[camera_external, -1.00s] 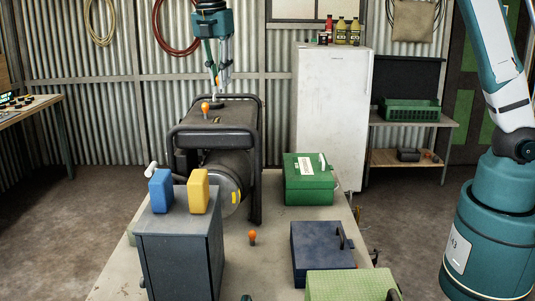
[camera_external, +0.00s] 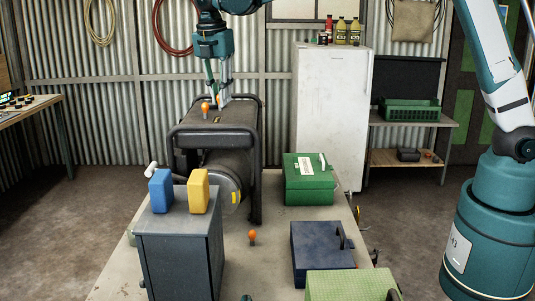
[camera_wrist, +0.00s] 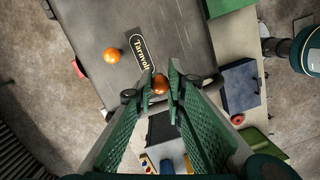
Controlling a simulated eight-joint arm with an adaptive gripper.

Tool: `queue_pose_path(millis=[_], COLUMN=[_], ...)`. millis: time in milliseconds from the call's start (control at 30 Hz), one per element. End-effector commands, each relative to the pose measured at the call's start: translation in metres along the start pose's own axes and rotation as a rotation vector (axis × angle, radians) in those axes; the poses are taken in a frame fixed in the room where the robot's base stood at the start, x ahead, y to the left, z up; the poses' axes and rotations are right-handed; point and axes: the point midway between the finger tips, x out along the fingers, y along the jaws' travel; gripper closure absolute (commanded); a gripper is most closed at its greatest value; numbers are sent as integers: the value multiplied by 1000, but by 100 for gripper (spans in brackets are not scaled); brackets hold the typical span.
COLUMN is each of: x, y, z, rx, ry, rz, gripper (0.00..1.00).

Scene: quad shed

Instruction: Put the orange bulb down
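My gripper (camera_external: 220,101) points down just over the top of the black generator (camera_external: 190,122). It is shut on an orange bulb (camera_wrist: 160,84), seen between the fingertips in the wrist view (camera_wrist: 162,76). The fingers mostly hide this bulb in the external view. I cannot tell whether it touches the generator top. A second orange bulb (camera_external: 205,108) stands on the generator top, left of my gripper; it also shows in the wrist view (camera_wrist: 111,55). A third orange bulb (camera_external: 252,237) stands on the workbench (camera_external: 270,275) in front of the generator.
A grey box (camera_external: 180,245) carries a blue block (camera_external: 161,191) and a yellow block (camera_external: 199,191). A green case (camera_external: 306,187), a navy box (camera_external: 318,262) and a light green box (camera_external: 345,287) stand on the right. Bar rails (camera_external: 258,165) frame the generator. Its top near the label (camera_wrist: 143,50) is bare.

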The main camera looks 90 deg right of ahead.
Motion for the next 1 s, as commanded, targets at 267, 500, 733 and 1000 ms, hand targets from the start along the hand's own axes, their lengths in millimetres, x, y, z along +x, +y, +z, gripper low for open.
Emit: queue_pose_path(millis=[267, 500, 733, 1000], x=[3, 28, 41, 42], y=[0, 0, 0, 0], z=[0, -4, -6, -6], rx=[0, 0, 0, 0], ry=[0, 0, 0, 0], rz=[0, 0, 0, 0], gripper=[91, 91, 91, 91])
